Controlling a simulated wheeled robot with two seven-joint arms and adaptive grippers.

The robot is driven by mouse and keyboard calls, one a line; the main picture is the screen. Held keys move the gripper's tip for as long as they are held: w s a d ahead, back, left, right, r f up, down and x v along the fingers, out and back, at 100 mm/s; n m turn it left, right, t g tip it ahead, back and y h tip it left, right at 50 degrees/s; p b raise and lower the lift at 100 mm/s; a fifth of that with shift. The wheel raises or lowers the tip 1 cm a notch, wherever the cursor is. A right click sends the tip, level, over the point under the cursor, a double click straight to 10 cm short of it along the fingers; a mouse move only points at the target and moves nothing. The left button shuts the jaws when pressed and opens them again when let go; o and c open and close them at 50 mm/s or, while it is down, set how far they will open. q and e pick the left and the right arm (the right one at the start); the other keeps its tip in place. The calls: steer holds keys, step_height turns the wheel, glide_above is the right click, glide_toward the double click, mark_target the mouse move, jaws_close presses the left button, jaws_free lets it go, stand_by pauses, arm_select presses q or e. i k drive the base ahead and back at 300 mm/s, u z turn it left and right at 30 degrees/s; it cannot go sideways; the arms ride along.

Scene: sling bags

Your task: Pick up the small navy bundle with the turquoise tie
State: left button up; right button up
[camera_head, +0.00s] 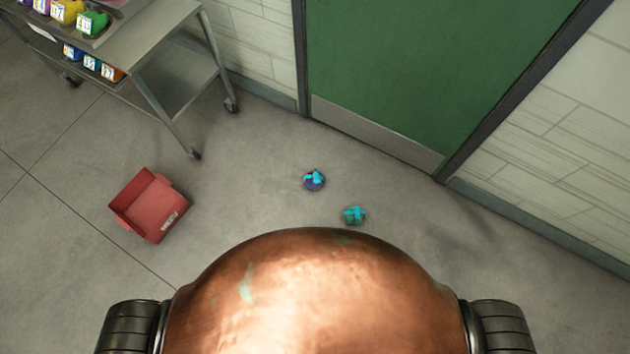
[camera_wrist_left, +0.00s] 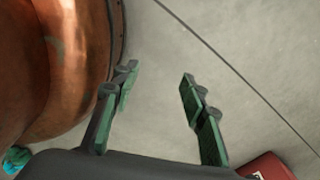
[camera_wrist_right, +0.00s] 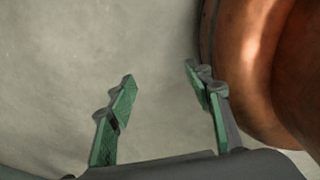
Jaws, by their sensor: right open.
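The small navy bundle (camera_head: 314,182) with a turquoise tie on top lies on the floor in the head view, in front of the green door. A similar bundle, green with a turquoise tie (camera_head: 355,216), lies close by, lower and to the right. A turquoise tie (camera_wrist_left: 16,158) shows at the lower left edge of the left wrist view; I cannot tell which bundle it belongs to. My left gripper (camera_wrist_left: 160,73) is open and empty above bare floor. My right gripper (camera_wrist_right: 160,72) is open and empty above bare floor. Neither gripper shows in the head view.
A red open bin (camera_head: 133,208) lies on the floor at left; a red corner (camera_wrist_left: 265,168) shows in the left wrist view. A metal cart (camera_head: 160,52) holding several colored bundles stands at upper left. A green door (camera_head: 430,65) and pale walls bound the back. Floor around the bundles is clear.

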mark_target(313, 180)
steer(key=u, duration=0.25)
steer(key=k, duration=0.45)
steer(key=u, duration=1.25)
steer(key=i, duration=0.9)
steer(key=z, duration=0.6)
steer(key=i, duration=0.7)
steer(key=z, duration=1)
steer(key=i, duration=0.35)
steer(key=z, duration=0.35)
